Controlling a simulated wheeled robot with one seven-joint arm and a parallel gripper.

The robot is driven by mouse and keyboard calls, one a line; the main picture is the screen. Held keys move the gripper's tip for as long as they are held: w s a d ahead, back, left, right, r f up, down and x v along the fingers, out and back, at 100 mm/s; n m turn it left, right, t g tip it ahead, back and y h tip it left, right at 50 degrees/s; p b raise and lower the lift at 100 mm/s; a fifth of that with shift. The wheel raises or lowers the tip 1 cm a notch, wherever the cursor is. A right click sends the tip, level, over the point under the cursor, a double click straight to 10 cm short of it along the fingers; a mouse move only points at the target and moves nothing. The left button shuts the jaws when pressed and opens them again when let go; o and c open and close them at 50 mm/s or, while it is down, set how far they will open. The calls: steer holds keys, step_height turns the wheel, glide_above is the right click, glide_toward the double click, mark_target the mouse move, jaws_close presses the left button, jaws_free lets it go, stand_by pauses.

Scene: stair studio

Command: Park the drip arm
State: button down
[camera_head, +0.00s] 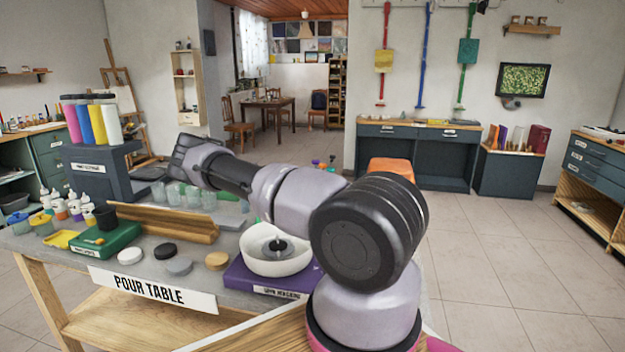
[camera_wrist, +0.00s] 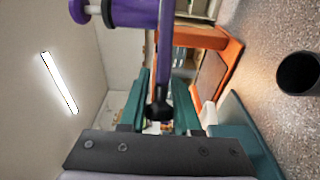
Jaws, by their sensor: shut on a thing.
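In the wrist view, my gripper (camera_wrist: 160,100) shows two teal fingers closed around a black knob. The knob is at the lower end of a purple bar (camera_wrist: 164,62), which I take to be the drip arm. The bar runs up to a thick purple cylinder (camera_wrist: 130,12) with dark and pale rings beside it, cut by the top edge. In the head view, my gripper (camera_head: 190,155) is at the far end of my outstretched arm, over the back of the pour table (camera_head: 225,297). The fingers and the drip arm cannot be made out there.
On the table are a white bowl (camera_head: 275,262), a wooden channel (camera_head: 150,222), a green block (camera_head: 104,243), several round lids and cups, and a dark rack (camera_head: 95,172) with coloured bottles. A black cup (camera_wrist: 299,73) and an orange frame (camera_wrist: 222,60) show in the wrist view. Floor at right is clear.

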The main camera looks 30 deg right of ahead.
steer(key=c, duration=0.6)
jaws_free()
steer(key=shift+s+f, duration=0.15)
steer(key=shift+s, duration=0.15)
steer(key=shift+c, duration=0.2)
steer(key=shift+w, duration=0.2)
steer(key=v, duration=1)
steer(key=shift+w+a, duration=0.25)
steer(key=shift+a, duration=0.05)
